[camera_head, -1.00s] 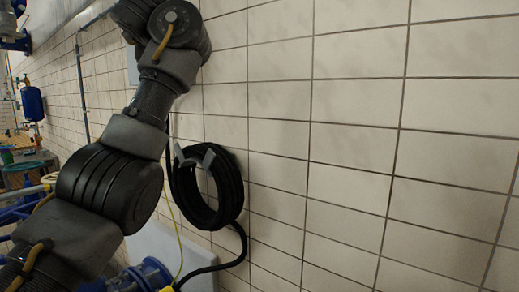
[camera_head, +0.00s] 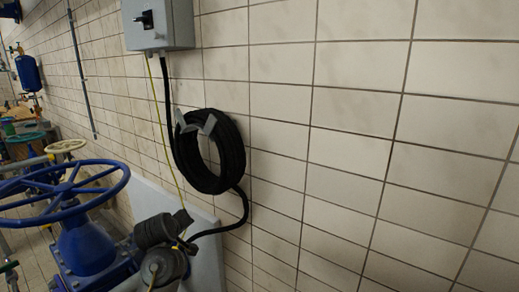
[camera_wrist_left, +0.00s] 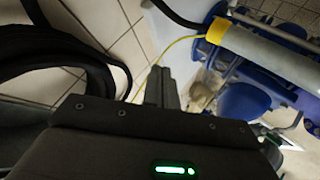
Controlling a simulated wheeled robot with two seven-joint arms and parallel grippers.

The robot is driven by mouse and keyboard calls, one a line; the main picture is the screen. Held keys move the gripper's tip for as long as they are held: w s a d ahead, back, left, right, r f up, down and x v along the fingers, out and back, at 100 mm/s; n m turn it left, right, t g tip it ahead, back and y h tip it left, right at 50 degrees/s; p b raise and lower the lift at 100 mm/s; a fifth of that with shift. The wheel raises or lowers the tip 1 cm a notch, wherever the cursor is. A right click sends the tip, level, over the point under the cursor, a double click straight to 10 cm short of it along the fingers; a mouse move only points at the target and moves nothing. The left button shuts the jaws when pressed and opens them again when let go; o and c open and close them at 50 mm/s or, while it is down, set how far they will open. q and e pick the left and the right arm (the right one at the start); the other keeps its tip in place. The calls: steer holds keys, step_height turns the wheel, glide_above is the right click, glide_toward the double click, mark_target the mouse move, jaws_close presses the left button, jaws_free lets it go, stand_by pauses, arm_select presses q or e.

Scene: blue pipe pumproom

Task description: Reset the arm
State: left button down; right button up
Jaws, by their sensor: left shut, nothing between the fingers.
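My left gripper (camera_wrist_left: 160,82) shows in the left wrist view as two dark fingers pressed together, with nothing between them. Its dark body with a green light fills the bottom of that view. In the head view, dark rounded parts of my left arm show low at left of centre, in front of the blue pump parts and the wall. The gripper's fingers cannot be made out clearly there. My right gripper is in neither view.
A coiled black hose (camera_head: 208,152) hangs on the tiled wall beneath a grey switch box (camera_head: 158,24). A large blue handwheel (camera_head: 62,190) stands at left. In the wrist view, the hose coil (camera_wrist_left: 50,62) is left and a yellow-collared pipe (camera_wrist_left: 265,52) right. The wall's right side is clear.

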arm_select(q)
steer(key=s+f+m+g, duration=0.4)
steer(key=s+f+m, duration=0.1)
steer(key=s+f, duration=1.55)
steer(key=s+f+m+g, duration=0.3)
steer(key=s+m, duration=0.2)
steer(key=s, duration=2)
step_height(320, 180, down, 27)
steer(key=s+g+b, duration=0.1)
steer(key=g+b, duration=0.1)
steer(key=s+a+f+b, duration=0.1)
steer(key=s+a+f, duration=0.1)
steer(key=s+f, duration=0.6)
steer(key=s+a+f+m+b, duration=0.1)
steer(key=s+a+f, duration=0.1)
steer(key=s+f, duration=0.6)
step_height(320, 180, down, 2)
steer(key=shift+s+a+f+g, duration=0.15)
steer(key=shift+s+a+g, duration=0.15)
steer(key=shift+a+g, duration=0.1)
